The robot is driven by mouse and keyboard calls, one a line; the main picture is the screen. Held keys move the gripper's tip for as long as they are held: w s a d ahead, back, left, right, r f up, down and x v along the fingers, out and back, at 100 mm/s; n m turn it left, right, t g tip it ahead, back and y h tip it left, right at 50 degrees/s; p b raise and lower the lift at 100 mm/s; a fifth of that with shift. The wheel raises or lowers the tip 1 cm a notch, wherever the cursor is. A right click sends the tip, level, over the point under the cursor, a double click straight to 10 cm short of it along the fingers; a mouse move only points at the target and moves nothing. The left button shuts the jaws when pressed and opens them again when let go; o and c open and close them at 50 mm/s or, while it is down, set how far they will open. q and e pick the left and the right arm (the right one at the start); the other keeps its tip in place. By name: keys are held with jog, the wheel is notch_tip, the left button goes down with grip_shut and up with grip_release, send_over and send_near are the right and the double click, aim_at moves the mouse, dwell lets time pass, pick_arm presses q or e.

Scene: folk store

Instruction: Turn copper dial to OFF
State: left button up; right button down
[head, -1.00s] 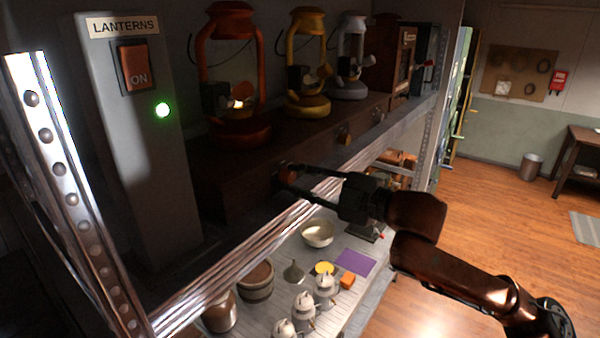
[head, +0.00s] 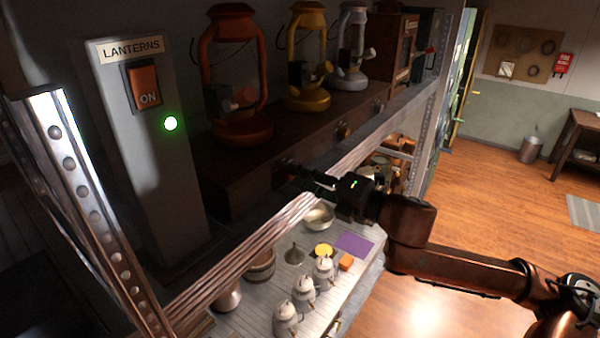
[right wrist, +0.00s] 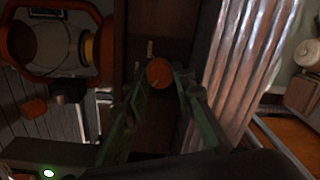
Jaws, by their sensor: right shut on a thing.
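The copper lantern (head: 240,125) stands on a dark wooden ledge; no bright flame shows in it. Its copper dial (right wrist: 159,72) is a round orange knob on the ledge's front face, seen between my fingertips in the right wrist view. My right gripper (head: 300,174) reaches in from the right in the head view and is shut on the dial; it also shows in the right wrist view (right wrist: 160,80). The fingers mostly hide the dial in the head view, and I cannot read any OFF mark. My left gripper is not in view.
A brass lantern (head: 307,100) and a silver lantern (head: 351,78) stand further along, with a brass knob (head: 344,131) below. A grey post with a LANTERNS switch (head: 143,87) reading ON has a green light. A metal shelf rail (head: 240,262) runs close under my gripper.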

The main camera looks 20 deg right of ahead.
jog(key=shift+n, duration=0.5)
jog(key=c, duration=1.6)
grip_release()
jog(key=v, duration=0.7)
jog(key=shift+s+d, duration=0.2)
jog(key=shift+d, duration=0.1)
jog(key=shift+s, duration=0.2)
